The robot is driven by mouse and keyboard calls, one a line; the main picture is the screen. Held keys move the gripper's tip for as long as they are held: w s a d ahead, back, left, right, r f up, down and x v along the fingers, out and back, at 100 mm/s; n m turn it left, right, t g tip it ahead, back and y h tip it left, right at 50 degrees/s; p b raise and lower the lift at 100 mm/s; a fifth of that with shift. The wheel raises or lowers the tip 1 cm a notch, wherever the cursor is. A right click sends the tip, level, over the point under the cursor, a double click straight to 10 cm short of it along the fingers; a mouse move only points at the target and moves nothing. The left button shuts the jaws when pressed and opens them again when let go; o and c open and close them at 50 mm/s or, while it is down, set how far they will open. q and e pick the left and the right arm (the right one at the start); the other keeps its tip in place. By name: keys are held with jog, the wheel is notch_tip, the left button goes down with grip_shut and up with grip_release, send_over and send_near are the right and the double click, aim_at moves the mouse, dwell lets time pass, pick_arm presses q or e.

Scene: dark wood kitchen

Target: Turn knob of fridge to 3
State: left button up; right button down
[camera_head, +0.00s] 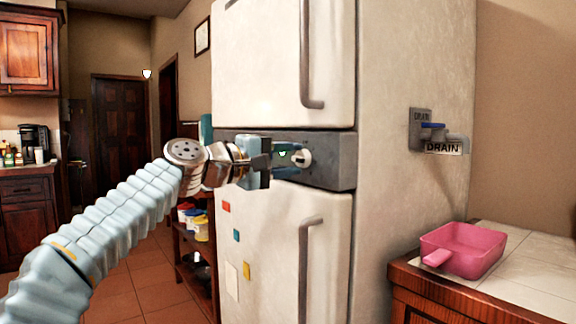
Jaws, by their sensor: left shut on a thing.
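The white fridge (290,230) stands in the middle, with a dark grey control strip (335,160) between its upper and lower doors. A small round white knob (303,158) sits on this strip. My left gripper (286,157) reaches in from the left and is shut on the knob, with one finger above and one below. The fingers and wrist hide the left part of the knob and strip. The number marks on the strip are too small or hidden to read, so the knob's setting cannot be told. My right gripper is not in view.
Both fridge doors have vertical handles, the upper one (308,60) and the lower one (306,270). A drain valve (432,130) sticks out of the fridge's right side. A pink pan (463,249) stands on the tiled counter at right. A shelf (190,262) stands left of the fridge.

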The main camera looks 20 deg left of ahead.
pick_arm(q)
jog(key=m+b, duration=0.1)
jog(key=m, duration=0.4)
jog(key=shift+d+m, duration=0.1)
jog(key=shift+m, duration=0.2)
jog(key=m+b, duration=0.1)
jog(key=m, duration=0.4)
jog(key=shift+b, duration=0.3)
jog(key=o, duration=1)
jog(key=shift+r, duration=0.1)
jog(key=shift+s, duration=0.1)
